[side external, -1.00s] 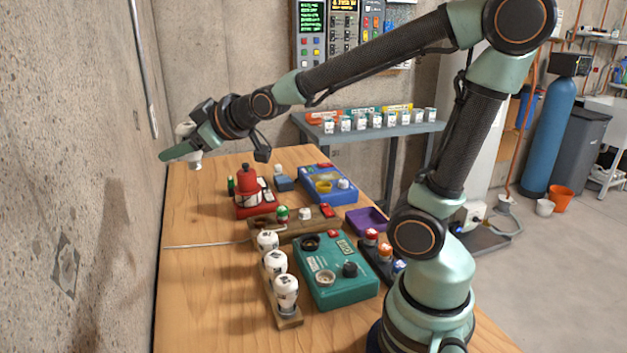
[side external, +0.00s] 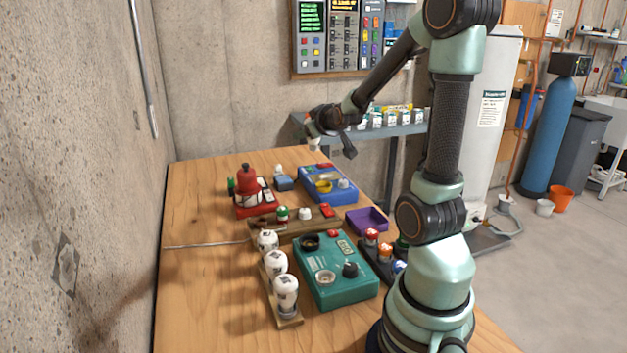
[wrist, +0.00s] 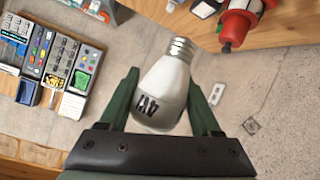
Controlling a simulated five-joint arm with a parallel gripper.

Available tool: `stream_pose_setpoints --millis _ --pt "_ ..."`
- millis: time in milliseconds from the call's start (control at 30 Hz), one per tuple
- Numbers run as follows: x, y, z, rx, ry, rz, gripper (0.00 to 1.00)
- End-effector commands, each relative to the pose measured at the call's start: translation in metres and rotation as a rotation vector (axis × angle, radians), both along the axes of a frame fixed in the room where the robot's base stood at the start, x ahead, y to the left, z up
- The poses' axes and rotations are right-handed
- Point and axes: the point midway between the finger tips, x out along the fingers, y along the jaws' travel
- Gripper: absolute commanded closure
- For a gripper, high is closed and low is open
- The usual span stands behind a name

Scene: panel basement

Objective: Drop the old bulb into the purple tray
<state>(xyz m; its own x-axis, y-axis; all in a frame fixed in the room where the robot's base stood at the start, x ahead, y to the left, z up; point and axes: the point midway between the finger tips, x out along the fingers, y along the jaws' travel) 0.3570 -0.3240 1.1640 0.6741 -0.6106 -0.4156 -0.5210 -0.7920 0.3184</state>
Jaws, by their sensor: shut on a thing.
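The old bulb (wrist: 165,82) is white with a grey screw base and dark markings. In the wrist view it sits between the two green fingers of my gripper (wrist: 163,88), which is shut on it. In the side view my gripper (side external: 316,134) is high above the far end of the table, and only a small white part of the bulb (side external: 315,145) shows below it. The purple tray (side external: 384,228) lies on the table, right of the middle, and looks empty. The gripper is up and to the left of the tray in that picture, clear of it.
A teal box (side external: 338,290) stands in front of the tray. Several white bulbs stand in a wooden rack (side external: 290,322) to its left. A blue box (side external: 322,195) and a red device (side external: 247,190) are farther back. The table's left side is mostly clear.

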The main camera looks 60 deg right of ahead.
Motion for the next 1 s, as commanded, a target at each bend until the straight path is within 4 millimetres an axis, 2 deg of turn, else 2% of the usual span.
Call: stream_pose_setpoints --millis 33,200,400,567,1000 --pt "-0.019 -0.021 -0.006 0.003 0.002 -0.059 0.91" --pt "-0.07 -0.069 -0.018 0.002 0.0 -0.204 0.91" --pt "-0.109 -0.097 -0.026 0.002 -0.001 -0.301 0.91" --pt "-0.118 -0.103 -0.036 0.004 0.001 -0.324 0.91" --pt "-0.118 -0.101 -0.117 0.007 0.003 -0.323 0.91"
